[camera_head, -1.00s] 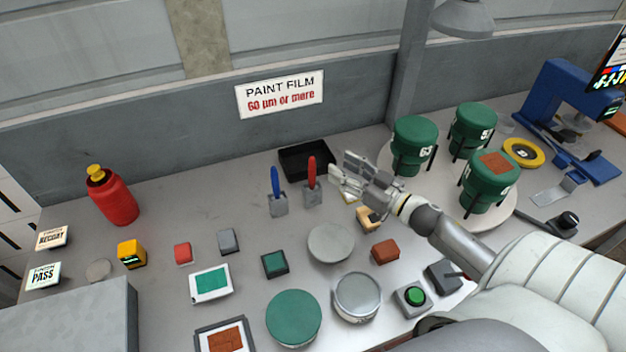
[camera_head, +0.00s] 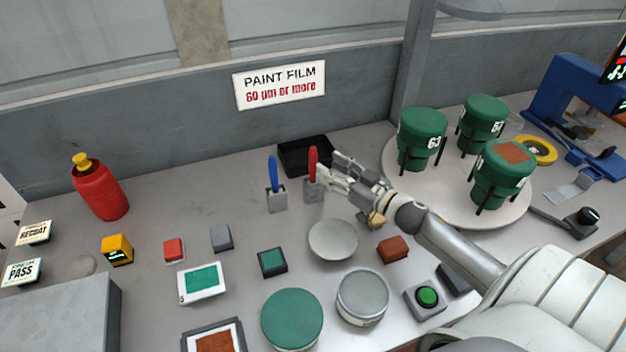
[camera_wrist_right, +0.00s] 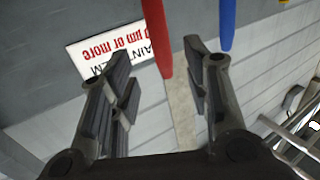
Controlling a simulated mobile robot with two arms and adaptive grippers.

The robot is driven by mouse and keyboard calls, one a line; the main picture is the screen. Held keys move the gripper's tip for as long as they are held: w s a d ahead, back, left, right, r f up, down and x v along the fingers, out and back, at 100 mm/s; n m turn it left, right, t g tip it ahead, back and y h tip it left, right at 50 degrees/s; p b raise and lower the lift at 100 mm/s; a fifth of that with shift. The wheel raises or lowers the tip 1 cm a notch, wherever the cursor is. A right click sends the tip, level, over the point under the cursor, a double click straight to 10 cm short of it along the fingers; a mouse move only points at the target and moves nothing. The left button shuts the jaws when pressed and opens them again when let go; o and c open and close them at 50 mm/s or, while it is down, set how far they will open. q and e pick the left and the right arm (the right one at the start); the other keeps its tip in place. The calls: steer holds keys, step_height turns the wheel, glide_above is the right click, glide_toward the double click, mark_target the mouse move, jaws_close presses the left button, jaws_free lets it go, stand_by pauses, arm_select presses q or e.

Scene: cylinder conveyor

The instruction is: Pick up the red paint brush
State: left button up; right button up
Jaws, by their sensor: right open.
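The red paint brush (camera_head: 312,162) stands upright in a small grey holder (camera_head: 313,190) near the back of the table. In the right wrist view its red handle (camera_wrist_right: 158,38) shows ahead of the fingers, toward the gap between them. My right gripper (camera_head: 328,172) is open and empty, just right of the brush in the head view; whether it touches the handle I cannot tell. In the wrist view its two fingers (camera_wrist_right: 158,85) are spread apart. A blue brush (camera_head: 273,170) stands in its own holder to the left. My left gripper is not in view.
A black tray (camera_head: 291,150) lies behind the brushes. Green numbered cans (camera_head: 421,138) stand on a round white turntable (camera_head: 402,185) to the right. A grey disc (camera_head: 333,240), a brown block (camera_head: 393,249) and a green-topped can (camera_head: 291,318) lie in front.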

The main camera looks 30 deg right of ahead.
mark_target(316, 160)
steer(key=shift+b+x, duration=1)
steer(key=shift+x, duration=2.25)
steer(key=shift+a+r, duration=0.1)
steer(key=shift+r, duration=0.1)
jaws_close()
